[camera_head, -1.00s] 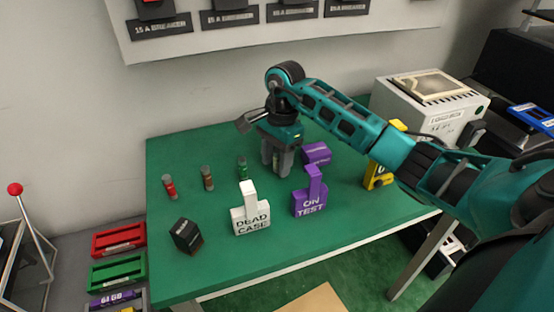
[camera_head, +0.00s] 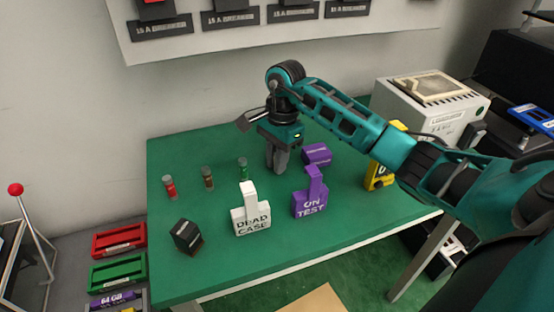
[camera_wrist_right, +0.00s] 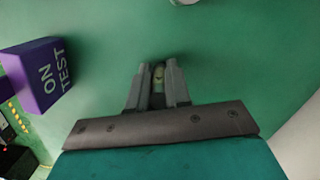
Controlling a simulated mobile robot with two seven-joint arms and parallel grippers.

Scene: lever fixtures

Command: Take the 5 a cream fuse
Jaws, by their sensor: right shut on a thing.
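My right gripper (camera_head: 278,168) points down over the green table, behind the purple ON TEST tag. In the right wrist view, its fingers (camera_wrist_right: 159,75) are shut on a small fuse with a dull, pale end (camera_wrist_right: 158,74). The fingers hide most of this fuse, so its band colour and label cannot be read. A red fuse (camera_head: 170,188), a brown fuse (camera_head: 207,178) and a green fuse (camera_head: 242,169) stand upright in a row to the left. My left gripper is not in view.
A white DEAD CASE tag (camera_head: 250,215), the purple ON TEST tag (camera_head: 310,200) and a black block (camera_head: 187,237) stand near the front. A purple block (camera_head: 317,154) and a yellow piece (camera_head: 378,178) are to the right. The table's back left is clear.

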